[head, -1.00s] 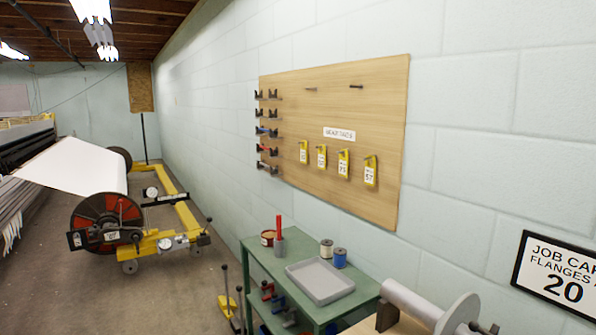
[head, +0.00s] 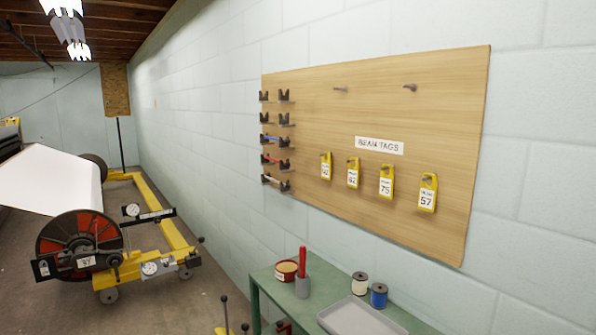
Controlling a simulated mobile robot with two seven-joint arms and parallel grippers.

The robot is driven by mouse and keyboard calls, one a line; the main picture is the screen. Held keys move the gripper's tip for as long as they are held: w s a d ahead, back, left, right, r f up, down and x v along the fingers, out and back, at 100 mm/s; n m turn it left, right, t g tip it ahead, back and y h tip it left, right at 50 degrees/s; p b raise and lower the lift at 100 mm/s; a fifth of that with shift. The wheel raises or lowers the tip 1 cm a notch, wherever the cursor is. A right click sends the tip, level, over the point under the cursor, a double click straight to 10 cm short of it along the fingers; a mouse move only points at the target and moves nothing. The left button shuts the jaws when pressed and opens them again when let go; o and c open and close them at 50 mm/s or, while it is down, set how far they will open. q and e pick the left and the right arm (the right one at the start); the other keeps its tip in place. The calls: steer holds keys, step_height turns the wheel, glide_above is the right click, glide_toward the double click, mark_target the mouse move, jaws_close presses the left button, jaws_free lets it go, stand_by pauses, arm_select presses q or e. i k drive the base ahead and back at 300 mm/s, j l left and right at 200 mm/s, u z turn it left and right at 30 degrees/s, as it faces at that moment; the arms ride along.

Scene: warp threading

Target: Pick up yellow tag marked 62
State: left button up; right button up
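Several yellow tags hang in a row on the wooden pegboard (head: 400,100), below a white "BEAM TAGS" label (head: 379,146). The second tag from the left (head: 352,172) appears to read 62, though its print is small. The leftmost tag (head: 326,166) has a number too small to read surely. The third tag (head: 386,181) reads 75, and the rightmost tag (head: 428,192) reads 57. Each hangs apart from its neighbours. Neither of my grippers shows in the head view.
A green bench (head: 270,284) stands below the board, with a grey tray (head: 352,316), two spools, a round tin and a red item in a grey cup. Two empty pegs and a rack of small holders are on the board. A beam on a yellow frame (head: 172,232) stands left on open floor.

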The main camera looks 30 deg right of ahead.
mark_target(353, 176)
steer(key=i+j+z, duration=0.1)
steer(key=i, duration=0.3)
steer(key=i+j, duration=0.1)
steer(key=i, duration=0.3)
steer(key=i+j+z, duration=0.15)
steer(key=i, duration=0.3)
steer(key=i+j+z, duration=0.1)
steer(key=z, duration=0.35)
steer(key=i+j+z, duration=0.15)
steer(key=i+z, duration=0.15)
steer(key=z, duration=0.15)
steer(key=i+j+z, duration=0.15)
steer(key=z, duration=0.3)
steer(key=i+j+z, duration=0.1)
steer(key=j+z, duration=0.35)
steer(key=i+j+z, duration=0.1)
steer(key=z, duration=0.35)
steer(key=j+z, duration=0.75)
steer(key=k+j, duration=0.05)
